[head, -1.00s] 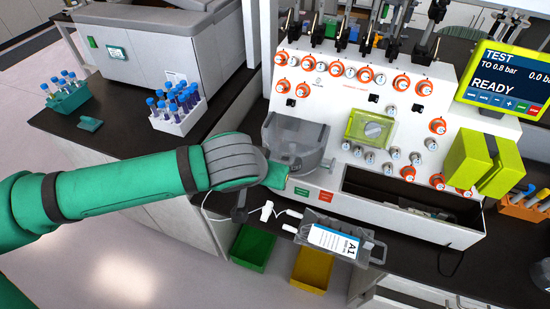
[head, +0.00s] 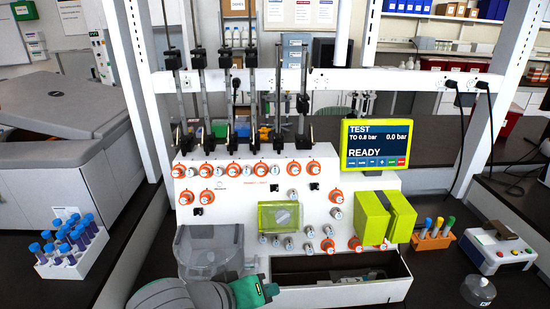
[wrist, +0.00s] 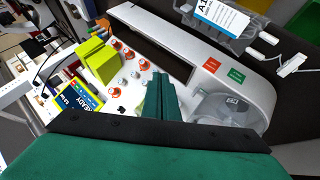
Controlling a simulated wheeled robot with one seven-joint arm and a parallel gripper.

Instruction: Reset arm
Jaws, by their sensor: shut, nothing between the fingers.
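My gripper (head: 271,290) is at the bottom of the head view, in front of the white cell processor (head: 215,222), with its fingers pointing right. In the wrist view my green fingers (wrist: 160,82) are shut together with nothing between them. Beyond them lie the processor's front panel, red and green labels and the clear round chamber (wrist: 222,112). The chamber (head: 207,250) stands just behind my wrist in the head view. Most of my arm is outside the head view.
The processor's open front trough (head: 300,292) lies right of my gripper. A labelled bag (wrist: 222,18) hangs at the front edge. A yellow-green screen (head: 377,145) reads READY. Tube racks stand left (head: 88,262) and right (head: 430,242). Upright clamps rise behind the panel.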

